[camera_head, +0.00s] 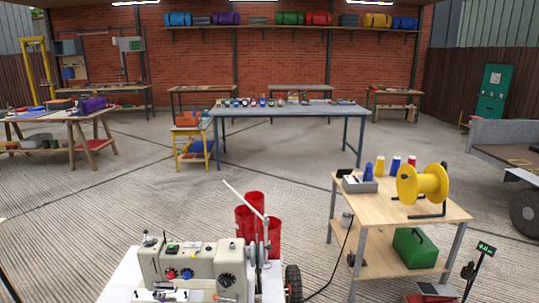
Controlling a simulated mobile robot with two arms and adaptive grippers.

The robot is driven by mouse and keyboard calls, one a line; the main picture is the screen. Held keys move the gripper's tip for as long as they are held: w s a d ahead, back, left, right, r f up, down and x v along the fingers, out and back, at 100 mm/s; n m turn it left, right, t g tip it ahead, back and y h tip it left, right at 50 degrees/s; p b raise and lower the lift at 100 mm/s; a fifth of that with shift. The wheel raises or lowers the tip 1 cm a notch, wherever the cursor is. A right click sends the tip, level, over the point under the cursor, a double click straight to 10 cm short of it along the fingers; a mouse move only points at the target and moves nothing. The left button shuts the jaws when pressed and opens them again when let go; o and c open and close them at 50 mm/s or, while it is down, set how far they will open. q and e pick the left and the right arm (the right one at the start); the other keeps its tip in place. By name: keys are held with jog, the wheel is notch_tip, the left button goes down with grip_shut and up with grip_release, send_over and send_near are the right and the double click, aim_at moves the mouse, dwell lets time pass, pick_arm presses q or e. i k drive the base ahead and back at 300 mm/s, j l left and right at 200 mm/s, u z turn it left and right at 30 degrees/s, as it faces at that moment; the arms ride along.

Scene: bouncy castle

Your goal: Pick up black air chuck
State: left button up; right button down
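I cannot make out a black air chuck in the head view. Several small items (262,102) stand in a row along the long blue-grey table (300,110) in the middle distance. Some of them are dark, but they are too small to tell apart. Neither of my grippers shows in this view.
A white machine with knobs (200,262) stands close at the bottom, with red cylinders (247,222) behind it. A wooden cart (420,218) at right carries a yellow reel (422,184). A workbench (72,114) stands at left. Open concrete floor (150,190) lies before the long table.

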aim_at(471, 266)
jog(key=l+z, duration=0.2)
jog(key=l, duration=0.25)
jog(key=l+z, duration=0.15)
jog(key=l, duration=0.3)
jog(key=i+l+z, duration=0.2)
jog(key=l, duration=0.25)
jog(key=l+z, duration=0.2)
jog(key=l, duration=0.25)
jog(key=i+l+z, duration=0.2)
jog(key=l, duration=0.2)
jog(key=u, duration=1.5)
jog(key=z, duration=1.5)
jog(key=k+u, duration=0.1)
jog(key=u, duration=1.8)
